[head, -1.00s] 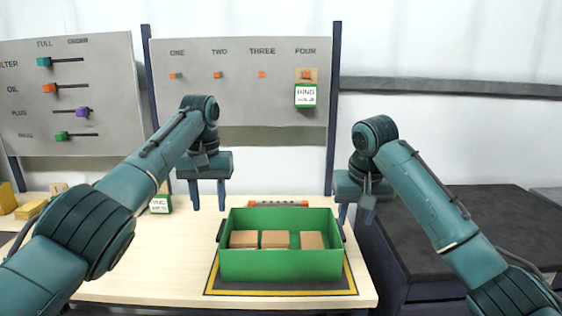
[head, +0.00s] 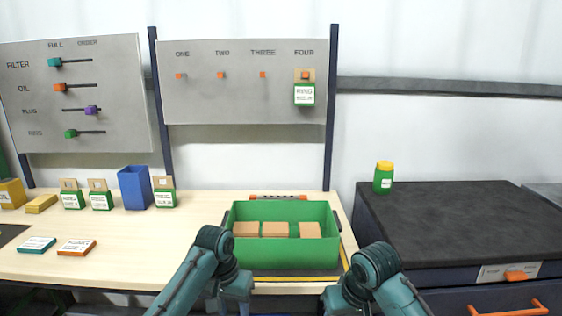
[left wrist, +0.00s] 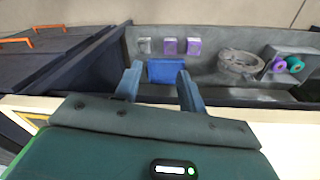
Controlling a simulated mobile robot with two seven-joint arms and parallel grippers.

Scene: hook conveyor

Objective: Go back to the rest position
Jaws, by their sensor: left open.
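My left gripper (left wrist: 158,84) shows in the left wrist view with its two blue fingers apart and nothing between them. In the head view my left arm (head: 205,265) is low at the bottom, in front of the table, and its fingers are mostly cut off. My right arm (head: 377,265) is low in front of the table's right end. The right gripper (head: 342,302) is at the bottom edge and its fingertips are not clear. Both grippers are apart from the green crate (head: 282,257), which stands on the table and holds several brown blocks.
On the table (head: 150,245) are a blue bin (head: 134,188), green boxes, yellow pieces and two flat labelled pieces. A green tag (head: 305,95) hangs at FOUR on the board. A yellow-lidded green jar (head: 383,178) stands on the dark cabinet (head: 460,220).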

